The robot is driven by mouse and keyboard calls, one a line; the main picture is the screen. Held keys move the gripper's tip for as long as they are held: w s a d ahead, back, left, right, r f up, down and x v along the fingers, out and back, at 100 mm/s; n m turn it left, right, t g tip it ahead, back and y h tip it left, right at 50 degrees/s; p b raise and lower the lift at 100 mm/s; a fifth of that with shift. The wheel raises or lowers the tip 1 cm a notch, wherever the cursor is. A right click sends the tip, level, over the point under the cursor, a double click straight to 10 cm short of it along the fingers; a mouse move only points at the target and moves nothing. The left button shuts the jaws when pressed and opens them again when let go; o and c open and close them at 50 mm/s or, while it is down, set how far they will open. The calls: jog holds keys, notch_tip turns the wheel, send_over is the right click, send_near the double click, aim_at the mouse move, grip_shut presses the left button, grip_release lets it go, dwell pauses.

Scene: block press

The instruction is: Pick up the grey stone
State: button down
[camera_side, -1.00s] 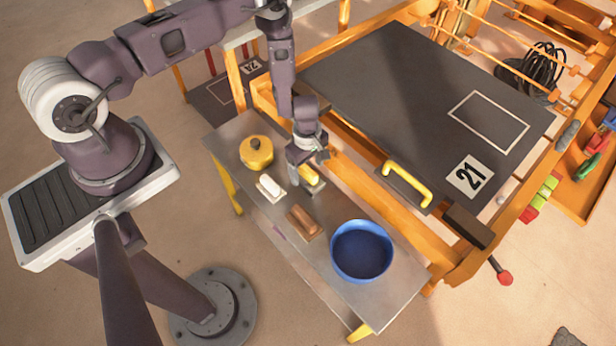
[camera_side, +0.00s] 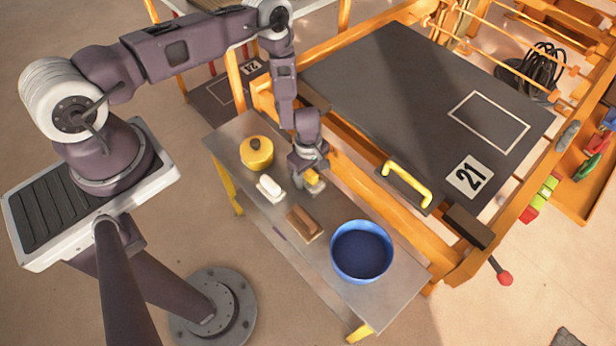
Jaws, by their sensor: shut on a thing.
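My gripper (camera_side: 312,178) is over the back of the narrow metal side table (camera_side: 237,128). It is shut on a small yellow-and-grey thing (camera_side: 315,185), partly hidden by the jaws. I cannot tell whether this is the grey stone, or whether it touches the table top. No other plainly grey stone shows on the side table.
On the side table are a yellow lidded pot (camera_side: 256,153), a white block-like thing (camera_side: 269,188), a brown block (camera_side: 304,223) and a blue bowl (camera_side: 361,252). An orange-framed press with a dark plate (camera_side: 400,90) and yellow handle (camera_side: 408,183) borders it.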

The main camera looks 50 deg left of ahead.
notch_tip(320, 180, up, 10)
dwell(0.5)
